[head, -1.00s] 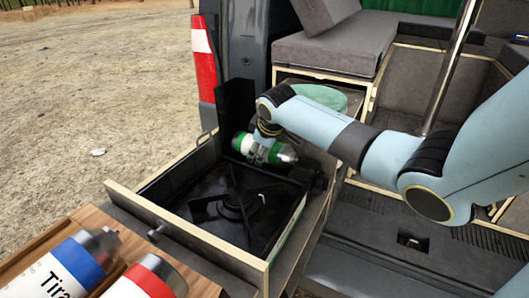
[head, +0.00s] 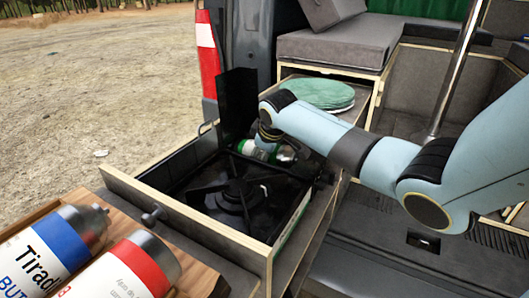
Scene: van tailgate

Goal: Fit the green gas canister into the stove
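The green gas canister (head: 246,148), with a green and white label and a metal end, lies on its side in the narrow bay along the back of the black stove (head: 213,200). The stove's black lid (head: 237,100) stands up behind it. My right gripper (head: 266,146) is over the middle of the canister and appears shut around it; its fingertips are partly hidden. I cannot tell whether the canister is seated at its metal end. My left gripper is not in view.
A blue-banded canister (head: 60,245) and a red-banded canister (head: 135,268) lie on a wooden board at the front left. The stove sits in a pulled-out drawer with a raised wooden front (head: 190,218). A green round cushion-like stack (head: 318,94) lies behind.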

